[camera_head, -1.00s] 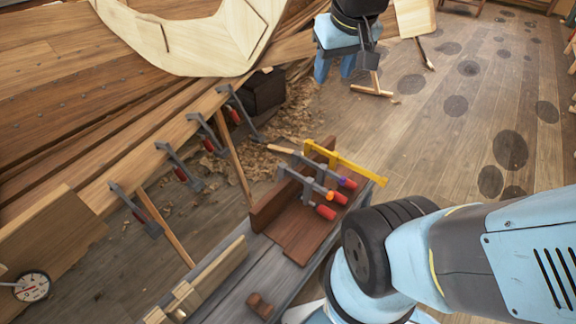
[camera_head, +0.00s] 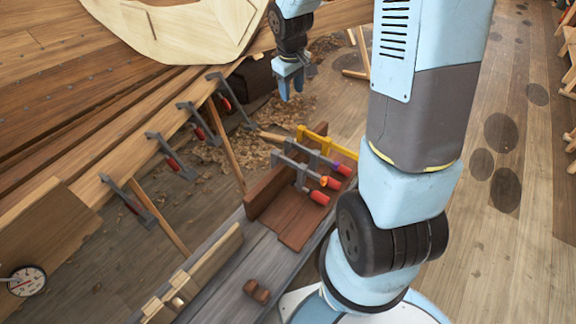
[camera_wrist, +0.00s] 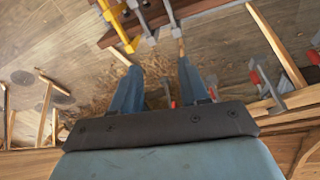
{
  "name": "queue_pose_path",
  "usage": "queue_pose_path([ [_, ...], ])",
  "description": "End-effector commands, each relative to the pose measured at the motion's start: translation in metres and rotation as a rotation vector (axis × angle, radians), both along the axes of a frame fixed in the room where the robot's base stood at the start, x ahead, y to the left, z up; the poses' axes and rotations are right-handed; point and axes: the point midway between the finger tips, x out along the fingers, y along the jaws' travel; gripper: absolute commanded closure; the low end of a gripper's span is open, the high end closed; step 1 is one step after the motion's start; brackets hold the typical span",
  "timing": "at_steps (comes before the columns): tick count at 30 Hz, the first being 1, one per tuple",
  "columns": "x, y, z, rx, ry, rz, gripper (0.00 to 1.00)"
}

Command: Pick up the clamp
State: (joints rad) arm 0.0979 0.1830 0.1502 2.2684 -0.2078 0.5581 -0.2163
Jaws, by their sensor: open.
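Several clamps show; which one is meant I cannot tell. On the bench, a yellow clamp (camera_head: 325,145) and grey clamps (camera_head: 296,168) with red handles sit across an upright brown board (camera_head: 285,180). Several more grey, red-handled clamps (camera_head: 165,150) hang along the hull's plank edge. My gripper (camera_head: 291,86) is open and empty, in the air beyond the bench, right of the farthest hull clamp (camera_head: 232,103). In the wrist view my gripper (camera_wrist: 160,88) has its fingers apart, with the yellow clamp (camera_wrist: 121,30) and grey clamps (camera_wrist: 146,22) ahead and a hull clamp (camera_wrist: 266,88) at right.
The grey bench (camera_head: 233,272) also carries a small brown wooden piece (camera_head: 257,291) and pale wood strips (camera_head: 205,265). Thin wooden props (camera_head: 228,147) stand under the hull edge. Wood shavings (camera_head: 205,157) litter the floor. A dial gauge (camera_head: 27,281) is at lower left.

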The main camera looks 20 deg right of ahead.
Motion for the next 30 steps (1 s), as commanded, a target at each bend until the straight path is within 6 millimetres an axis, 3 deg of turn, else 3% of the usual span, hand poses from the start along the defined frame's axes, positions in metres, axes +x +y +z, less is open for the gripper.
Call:
queue_pose_path([
  [1, 0.006, 0.0, -0.018, 0.002, 0.022, 0.018, 0.55],
  [9, 0.032, 0.006, -0.102, 0.025, 0.1, 0.117, 0.55],
  [15, 0.039, 0.01, -0.151, 0.048, 0.139, 0.17, 0.55],
  [30, 0.041, 0.013, -0.213, 0.061, 0.158, 0.197, 0.55],
])
